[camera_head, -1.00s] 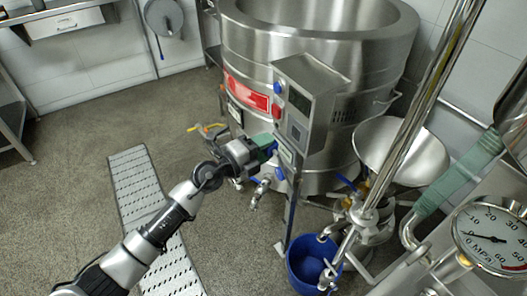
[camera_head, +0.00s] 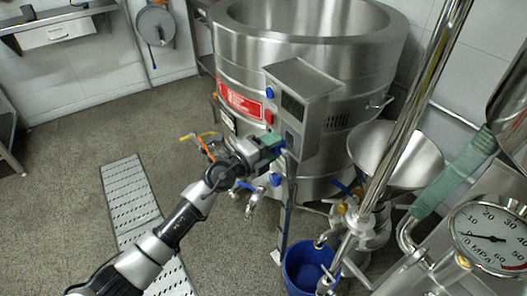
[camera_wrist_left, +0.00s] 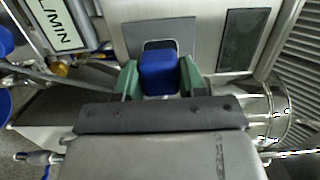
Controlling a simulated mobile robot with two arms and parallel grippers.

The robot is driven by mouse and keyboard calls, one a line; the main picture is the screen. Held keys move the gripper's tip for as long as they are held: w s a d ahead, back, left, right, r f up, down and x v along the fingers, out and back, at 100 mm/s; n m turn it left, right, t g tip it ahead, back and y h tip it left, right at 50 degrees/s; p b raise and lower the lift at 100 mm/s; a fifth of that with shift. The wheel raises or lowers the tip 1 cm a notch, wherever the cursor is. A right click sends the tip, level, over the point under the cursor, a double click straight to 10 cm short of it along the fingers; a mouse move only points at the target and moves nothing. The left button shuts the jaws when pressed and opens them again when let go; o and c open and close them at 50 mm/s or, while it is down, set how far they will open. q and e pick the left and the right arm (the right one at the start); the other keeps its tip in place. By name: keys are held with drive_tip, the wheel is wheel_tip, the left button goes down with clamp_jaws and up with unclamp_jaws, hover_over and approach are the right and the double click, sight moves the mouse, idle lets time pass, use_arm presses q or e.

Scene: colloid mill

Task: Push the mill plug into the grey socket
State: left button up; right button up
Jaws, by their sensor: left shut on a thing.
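My left gripper (camera_head: 273,143) is shut on the blue mill plug (camera_wrist_left: 158,72), which sits between its green fingertips in the left wrist view. The gripper is at the front of the steel control box on the large kettle. The grey socket (camera_wrist_left: 183,32) is a grey plate on the box face, with a dark-edged opening right behind the plug. The plug overlaps the lower part of this opening in the picture. I cannot tell how deep it is in. In the head view the gripper hides the socket. My right gripper is not in view.
The control box (camera_head: 312,82) carries a dark screen and blue and red buttons. Below the gripper are valves and a blue bucket (camera_head: 305,268). A steel funnel (camera_head: 410,160) and a pressure gauge (camera_head: 489,238) stand at the right. The floor at the left is open, with a drain grate (camera_head: 132,190).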

use_arm(q)
drive_tip(key=shift+w+d, duration=0.4)
drive_tip(key=shift+d, duration=0.15)
drive_tip(key=shift+r+p, duration=0.1)
drive_tip(key=shift+p, duration=0.35)
idle(1.8)
drive_tip(key=shift+w+d, duration=0.3)
drive_tip(key=shift+d, duration=0.1)
idle(0.5)
drive_tip(key=o, duration=1)
drive_tip(key=shift+c, duration=0.2)
drive_tip(key=shift+a, duration=0.1)
